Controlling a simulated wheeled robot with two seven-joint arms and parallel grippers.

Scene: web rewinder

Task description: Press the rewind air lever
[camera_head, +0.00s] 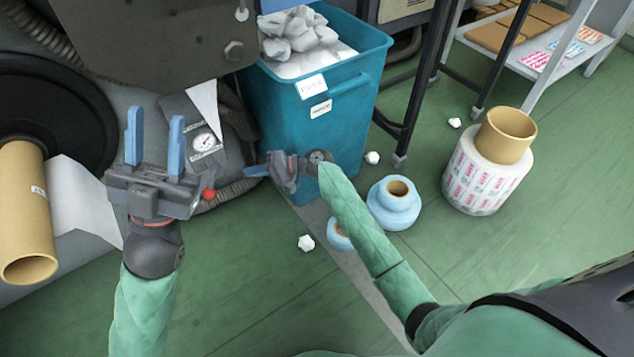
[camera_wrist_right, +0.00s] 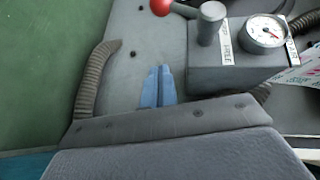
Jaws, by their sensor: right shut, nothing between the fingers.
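The air lever's red ball knob (camera_head: 208,194) shows just right of my left gripper's body in the head view; its stem is mostly hidden. In the right wrist view, the red knob (camera_wrist_right: 162,6) is at the top edge, with a grey lever arm running right to a post on a grey box beside a round gauge (camera_wrist_right: 264,32). My left gripper (camera_head: 155,115) is open and empty, its blue fingers apart. My right gripper (camera_head: 252,170) is shut and empty, pointing left, right of the knob and apart from it. Its closed fingers (camera_wrist_right: 158,72) point toward the grey machine panel.
A teal bin (camera_head: 345,125) of scrap stands behind my right gripper. A corrugated hose (camera_head: 228,192) curves below the gauge. A brown core (camera_head: 25,215) is at left. Blue rolls (camera_head: 394,207) and a printed roll (camera_head: 480,180) stand on the green floor. A rack leg (camera_head: 400,158) is nearby.

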